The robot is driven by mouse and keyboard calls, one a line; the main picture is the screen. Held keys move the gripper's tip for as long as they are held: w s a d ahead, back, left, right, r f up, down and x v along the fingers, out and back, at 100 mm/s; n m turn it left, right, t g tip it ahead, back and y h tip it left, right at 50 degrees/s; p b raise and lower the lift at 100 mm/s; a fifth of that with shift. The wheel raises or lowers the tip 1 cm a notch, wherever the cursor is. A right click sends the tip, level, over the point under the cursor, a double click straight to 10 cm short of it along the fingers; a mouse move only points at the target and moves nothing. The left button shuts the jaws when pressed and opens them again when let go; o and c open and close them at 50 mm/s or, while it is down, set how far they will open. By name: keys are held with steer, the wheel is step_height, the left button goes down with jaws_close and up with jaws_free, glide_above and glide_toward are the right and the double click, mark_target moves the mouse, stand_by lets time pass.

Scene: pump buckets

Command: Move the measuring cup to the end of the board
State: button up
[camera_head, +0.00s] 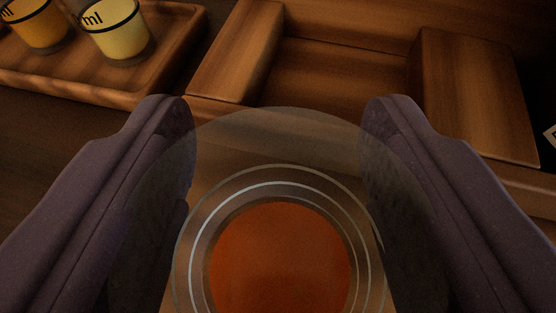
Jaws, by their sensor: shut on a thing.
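A clear round measuring cup (275,190) fills the bottom middle of the view, seen from above. Orange-red liquid (280,258) lies inside it. My gripper (278,110) has one dark padded finger on each side of the cup and is shut on it. The cup's lower part runs out of the picture. A brown wooden surface, possibly part of the board, shows dimly beneath and beside the cup; I cannot tell whether the cup touches it.
A wooden tray (185,45) at the upper left holds two cups marked "ml", one with orange liquid (37,25) and one with yellow liquid (116,32). A wooden frame with a recess (340,80) and a raised block (475,95) lies ahead. A white label edge (551,136) shows at the right.

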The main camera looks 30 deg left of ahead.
steer(key=o, duration=1.2)
steer(key=shift+r, duration=0.1)
steer(key=p+v, duration=0.3)
steer(key=v, duration=0.9)
steer(key=shift+s+d, duration=0.1)
